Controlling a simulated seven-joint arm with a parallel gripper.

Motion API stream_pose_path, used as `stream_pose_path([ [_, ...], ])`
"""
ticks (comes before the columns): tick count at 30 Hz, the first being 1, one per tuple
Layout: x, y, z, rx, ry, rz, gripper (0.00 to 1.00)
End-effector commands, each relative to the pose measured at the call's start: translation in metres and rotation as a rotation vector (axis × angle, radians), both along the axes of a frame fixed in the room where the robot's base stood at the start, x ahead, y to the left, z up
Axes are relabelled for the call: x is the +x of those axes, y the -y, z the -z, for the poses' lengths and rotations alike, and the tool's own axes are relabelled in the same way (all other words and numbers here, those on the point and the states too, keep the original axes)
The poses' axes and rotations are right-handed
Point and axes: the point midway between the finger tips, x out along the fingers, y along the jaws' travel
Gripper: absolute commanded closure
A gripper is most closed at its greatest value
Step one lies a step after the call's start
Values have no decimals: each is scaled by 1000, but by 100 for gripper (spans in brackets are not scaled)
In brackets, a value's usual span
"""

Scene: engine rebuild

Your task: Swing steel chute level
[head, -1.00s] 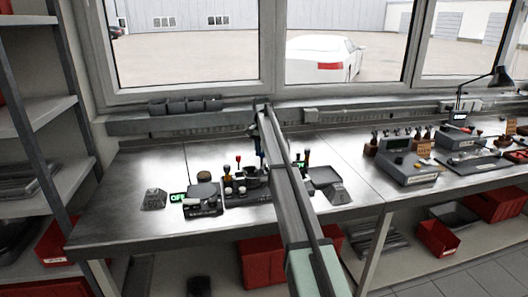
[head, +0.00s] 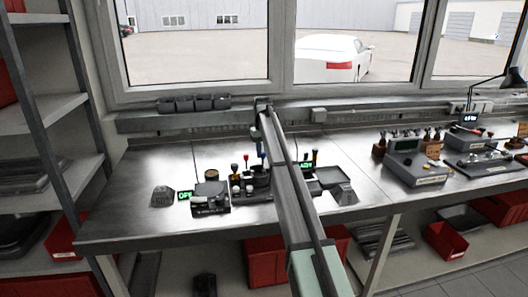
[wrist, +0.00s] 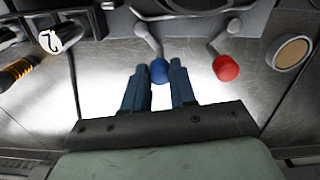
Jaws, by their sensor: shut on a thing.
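My gripper (wrist: 159,74) is shut on a blue ball knob (wrist: 158,68) at the end of a short bent metal lever in the wrist view. The knob sits between the two blue fingertips. A second lever with a red knob (wrist: 226,67) stands to its right, apart from the fingers; the red knob also shows in the head view (head: 246,157). In the head view my arm hides most of the grip. I cannot pick out the steel chute for certain.
A round tan-topped part (wrist: 293,52) is at the right in the wrist view, and a yellow-black handle (wrist: 18,72) at the left. Dark fixtures (head: 210,205) stand on the steel bench (head: 125,205). A grey instrument box (head: 415,167) is farther right.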

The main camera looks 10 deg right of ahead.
Motion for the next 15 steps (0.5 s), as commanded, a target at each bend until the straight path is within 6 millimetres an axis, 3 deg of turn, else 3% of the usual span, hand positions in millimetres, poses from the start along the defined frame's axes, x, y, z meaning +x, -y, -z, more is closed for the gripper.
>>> stream_pose_path([
  [15,-2,-2,0,0,0,-68,100],
])
